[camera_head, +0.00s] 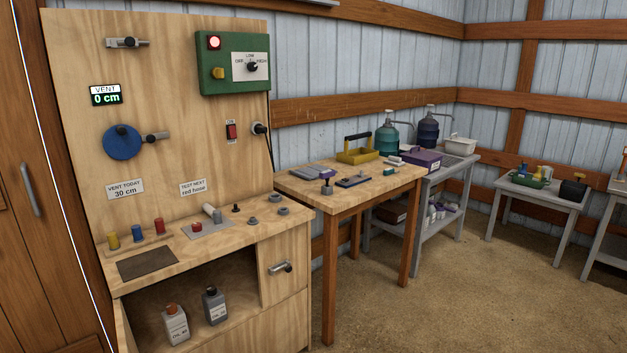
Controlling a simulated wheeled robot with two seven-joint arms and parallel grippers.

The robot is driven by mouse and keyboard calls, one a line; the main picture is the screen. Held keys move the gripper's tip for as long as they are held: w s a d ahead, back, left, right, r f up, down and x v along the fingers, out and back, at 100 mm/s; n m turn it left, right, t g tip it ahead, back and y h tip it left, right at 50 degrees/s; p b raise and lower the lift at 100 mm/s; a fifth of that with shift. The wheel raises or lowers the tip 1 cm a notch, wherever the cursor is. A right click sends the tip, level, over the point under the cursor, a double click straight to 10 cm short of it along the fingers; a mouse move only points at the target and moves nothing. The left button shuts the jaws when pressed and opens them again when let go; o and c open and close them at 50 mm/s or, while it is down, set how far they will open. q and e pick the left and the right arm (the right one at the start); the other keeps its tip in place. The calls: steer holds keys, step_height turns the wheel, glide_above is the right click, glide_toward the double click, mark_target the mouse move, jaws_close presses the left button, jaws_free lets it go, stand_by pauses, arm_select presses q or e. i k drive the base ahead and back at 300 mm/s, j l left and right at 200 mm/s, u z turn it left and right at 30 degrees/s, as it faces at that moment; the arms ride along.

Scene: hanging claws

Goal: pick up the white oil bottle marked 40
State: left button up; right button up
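A white bottle (175,327) with an orange-brown cap stands upright in the open lower compartment of the wooden workbench, at the bottom left. Its label is too small to read surely. A dark grey bottle (215,307) with a pale label and a dark cap stands upright just right of and behind it. The two bottles are apart. Neither of my grippers is in view.
The workbench top (240,232) carries several coloured cylinders and small fittings above the compartment. A drawer with a handle (281,267) is right of the opening. A brown table (345,196) with tools stands further right. Open floor (470,300) fills the right foreground.

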mark_target(176, 327)
steer(key=k+j+u, duration=0.1)
steer(key=j, duration=0.25)
steer(key=k+j+u, duration=0.1)
steer(key=j, duration=0.3)
steer(key=k+j+u, duration=0.1)
steer(key=j, duration=0.3)
steer(key=k+j+u, duration=0.1)
steer(key=j, duration=0.3)
steer(key=i+l, duration=0.5)
steer(key=i, duration=0.1)
